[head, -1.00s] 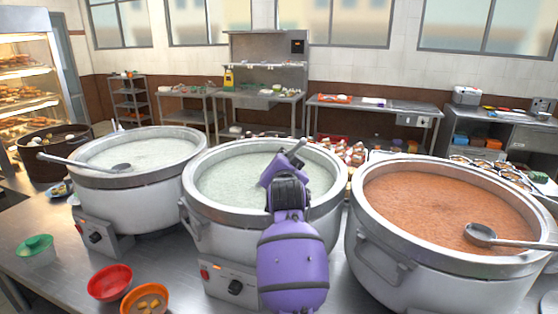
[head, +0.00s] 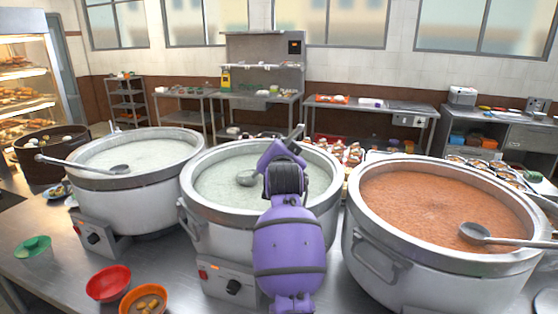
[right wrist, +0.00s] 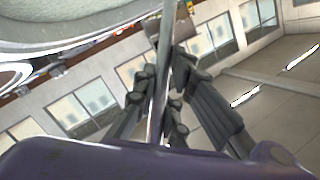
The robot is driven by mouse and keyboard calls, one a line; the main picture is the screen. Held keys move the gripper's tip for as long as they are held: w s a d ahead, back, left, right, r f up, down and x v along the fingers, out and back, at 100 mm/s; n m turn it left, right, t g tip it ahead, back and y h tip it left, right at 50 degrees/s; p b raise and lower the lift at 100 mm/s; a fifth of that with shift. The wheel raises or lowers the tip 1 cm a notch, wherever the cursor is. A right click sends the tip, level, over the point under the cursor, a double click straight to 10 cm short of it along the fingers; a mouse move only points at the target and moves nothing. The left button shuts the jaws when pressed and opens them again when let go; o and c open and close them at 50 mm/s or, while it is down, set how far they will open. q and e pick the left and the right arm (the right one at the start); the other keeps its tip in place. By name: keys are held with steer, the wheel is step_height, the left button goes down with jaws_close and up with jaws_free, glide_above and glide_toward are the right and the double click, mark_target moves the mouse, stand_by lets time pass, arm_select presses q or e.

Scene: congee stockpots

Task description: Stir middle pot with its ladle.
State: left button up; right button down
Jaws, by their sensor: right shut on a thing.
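The middle pot (head: 205,214) is a large silver stockpot filled with pale congee (head: 222,190). My purple right arm reaches over its front rim, and its wrist hides part of the pot. The ladle's bowl (head: 247,178) shows at the congee surface just left of my wrist; I cannot tell how deep it sits. The upper end of its handle sticks up behind the wrist. In the right wrist view, my right gripper (right wrist: 158,100) is shut on the ladle's metal handle (right wrist: 165,45), which passes between the dark fingers. My left gripper is not in view.
A left pot (head: 135,200) of pale congee and a right pot (head: 420,268) of orange congee stand close on either side, each with a ladle.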

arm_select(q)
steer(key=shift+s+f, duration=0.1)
arm_select(e)
step_height(320, 180, up, 12)
steer(key=shift+r, duration=0.25)
stand_by(0.6)
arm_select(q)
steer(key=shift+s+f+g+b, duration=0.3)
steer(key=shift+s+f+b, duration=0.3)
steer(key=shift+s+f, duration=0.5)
arm_select(e)
steer(key=shift+m+t, duration=0.7)
steer(key=shift+t, duration=0.2)
